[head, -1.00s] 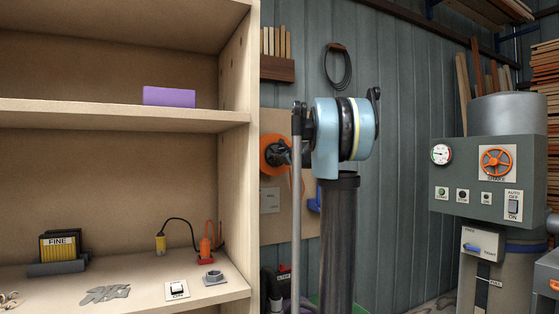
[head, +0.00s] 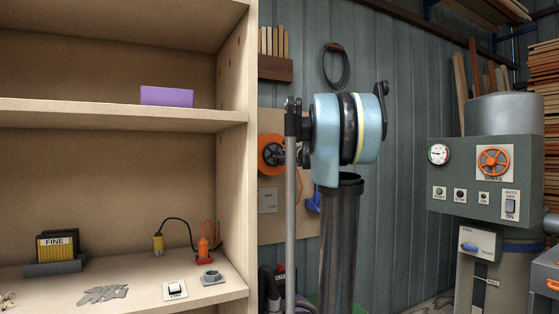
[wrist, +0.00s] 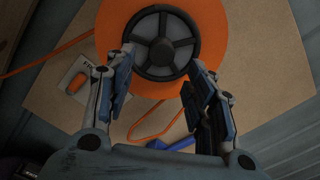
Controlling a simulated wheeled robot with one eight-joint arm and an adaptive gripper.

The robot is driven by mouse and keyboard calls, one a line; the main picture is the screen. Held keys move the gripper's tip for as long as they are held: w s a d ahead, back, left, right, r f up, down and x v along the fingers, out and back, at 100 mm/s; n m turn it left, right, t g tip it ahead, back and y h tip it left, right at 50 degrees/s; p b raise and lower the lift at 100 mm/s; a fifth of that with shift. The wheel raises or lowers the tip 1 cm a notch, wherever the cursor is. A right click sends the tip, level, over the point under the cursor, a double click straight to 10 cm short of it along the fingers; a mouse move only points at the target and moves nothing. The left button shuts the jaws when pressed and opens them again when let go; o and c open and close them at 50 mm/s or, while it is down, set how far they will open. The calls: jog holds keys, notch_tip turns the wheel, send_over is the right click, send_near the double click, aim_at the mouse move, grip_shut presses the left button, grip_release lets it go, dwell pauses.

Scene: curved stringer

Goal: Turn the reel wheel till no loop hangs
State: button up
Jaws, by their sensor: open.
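The reel is a large orange disc (wrist: 225,35) on a tan board, with a dark, spoked round wheel (wrist: 164,44) at its centre. In the head view the reel (head: 266,151) is partly covered by my arm. My gripper (wrist: 162,68) is open, its two fingers apart on the left and right of the wheel's lower half. I see nothing held between them. I cannot tell whether either finger touches the wheel. An orange cord (wrist: 146,131) hangs below the reel in a loop, between the fingers in the wrist view. Another stretch of cord runs off to the left.
A white card-like plate (wrist: 75,79) and a blue object (wrist: 170,145) are near the reel. A wooden shelf unit (head: 232,125) stands left of my arm. A grey machine panel (head: 466,180) with an orange handwheel (head: 493,161) stands at the right.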

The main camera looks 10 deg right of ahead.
jog(key=shift+v, duration=2.95)
jog(key=s+d+n, duration=0.2)
jog(key=s, duration=0.4)
jog(key=x, duration=1.7)
jog(key=shift+w+a+r, duration=0.15)
jog(key=shift+w+a, duration=0.1)
jog(key=c, duration=1.1)
